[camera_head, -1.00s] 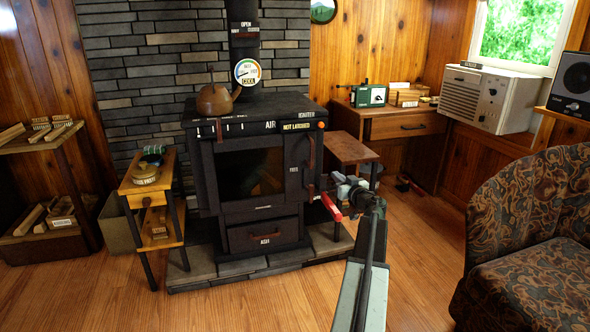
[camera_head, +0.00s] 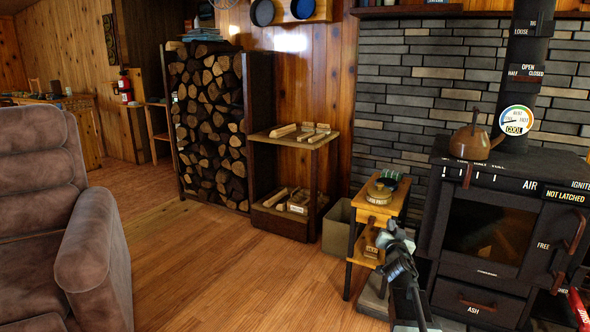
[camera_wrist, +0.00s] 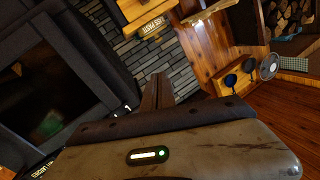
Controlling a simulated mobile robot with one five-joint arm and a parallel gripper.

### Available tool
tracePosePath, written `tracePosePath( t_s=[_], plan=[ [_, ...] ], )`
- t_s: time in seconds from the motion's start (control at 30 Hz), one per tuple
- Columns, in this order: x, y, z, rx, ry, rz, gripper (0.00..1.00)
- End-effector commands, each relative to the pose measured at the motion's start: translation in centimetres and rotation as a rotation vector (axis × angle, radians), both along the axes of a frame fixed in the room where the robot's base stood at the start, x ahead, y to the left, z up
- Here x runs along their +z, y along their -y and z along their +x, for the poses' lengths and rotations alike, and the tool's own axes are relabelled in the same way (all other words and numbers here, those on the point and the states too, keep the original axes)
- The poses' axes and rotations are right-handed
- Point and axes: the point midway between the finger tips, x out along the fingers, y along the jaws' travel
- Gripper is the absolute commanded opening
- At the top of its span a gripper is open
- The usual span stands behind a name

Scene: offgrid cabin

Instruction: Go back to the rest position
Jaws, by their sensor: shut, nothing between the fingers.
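My arm rises from the bottom of the head view, right of centre, in front of the small wooden side table. My gripper (camera_head: 384,236) is at its far end and looks small there. In the wrist view my gripper (camera_wrist: 158,92) shows its two dark fingers together with nothing between them. It is clear of the stove and holds nothing. In the head view the tips overlap the side table's lower part, and I cannot tell the exact gap.
The black stove (camera_head: 478,232) stands at right, with a brown kettle (camera_head: 470,143) on top. The wooden side table (camera_head: 377,208) stands left of it. A shelf (camera_head: 262,138), firewood rack (camera_head: 208,125) and brown armchair (camera_head: 40,200) are further left. Open floor (camera_head: 190,265) lies between armchair and shelf.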

Motion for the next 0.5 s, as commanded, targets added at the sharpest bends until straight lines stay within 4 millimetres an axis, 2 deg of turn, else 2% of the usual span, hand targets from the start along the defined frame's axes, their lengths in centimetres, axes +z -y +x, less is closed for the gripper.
tracePosePath(
  t_s=[0.03,0.13,0.2,0.33,0.4,0.5],
  plan=[
    [-2.5,-4.2,-1.3,-0.038,-0.102,0.039,0.00],
    [-8.8,-9.0,-4.7,-0.098,-0.378,0.083,0.00],
    [-12.9,-11.6,-7.9,-0.099,-0.582,0.096,0.00],
    [-18.6,-14.8,-14.4,-0.038,-0.922,0.103,0.00],
    [-20.6,-15.8,-17.8,0.015,-1.078,0.104,0.00],
    [-22.4,-17.7,-22.1,0.121,-1.271,0.095,0.00]
  ],
)
